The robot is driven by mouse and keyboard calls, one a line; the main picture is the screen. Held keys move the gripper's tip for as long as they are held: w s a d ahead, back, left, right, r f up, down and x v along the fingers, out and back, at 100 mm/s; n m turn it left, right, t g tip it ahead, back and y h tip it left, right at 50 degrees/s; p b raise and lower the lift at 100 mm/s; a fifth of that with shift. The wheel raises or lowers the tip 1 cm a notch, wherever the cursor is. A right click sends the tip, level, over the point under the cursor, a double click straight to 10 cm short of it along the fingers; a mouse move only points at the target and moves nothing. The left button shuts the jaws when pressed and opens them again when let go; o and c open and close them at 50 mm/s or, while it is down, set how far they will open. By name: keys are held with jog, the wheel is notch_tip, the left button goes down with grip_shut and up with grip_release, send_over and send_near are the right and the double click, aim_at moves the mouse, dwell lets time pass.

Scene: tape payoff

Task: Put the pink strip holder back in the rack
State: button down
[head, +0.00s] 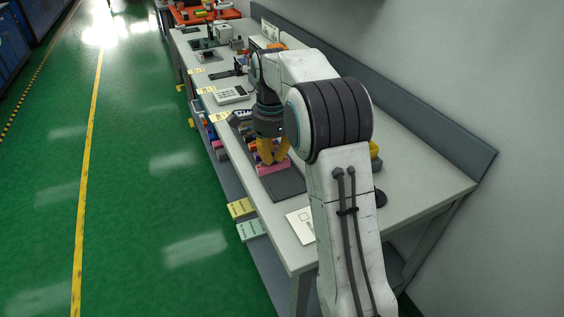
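A pink strip holder (273,169) shows low in front of my gripper's yellow fingers, over or on a dark mat (288,186) on the long workbench. My gripper (271,160) points down with its fingertips right at the pink piece. The fingers partly cover it, and I cannot tell whether they touch or grip it. Just behind and left of the fingers is a row of coloured pieces (249,144), which seems to be the rack with other holders. My gripper and arm hide much of it.
A white card (301,225) lies on the near bench end. A calculator (231,95) and other tools stand farther along. A yellow item (375,150) shows behind my arm. The green floor at left is clear.

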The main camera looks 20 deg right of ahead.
jog(key=w+d+f+p, duration=0.1)
jog(key=w+d, duration=0.1)
jog(key=w+d+f+p, duration=0.1)
jog(key=d+f, duration=0.1)
jog(key=shift+w+d+f+p, duration=0.15)
jog(key=shift+w+d+p, duration=0.1)
jog(key=shift+w+p, duration=0.15)
jog(key=shift+f+p, duration=1.65)
jog(key=shift+f, duration=0.45)
jog(key=c, duration=1.4)
grip_release()
jog(key=shift+r, duration=0.15)
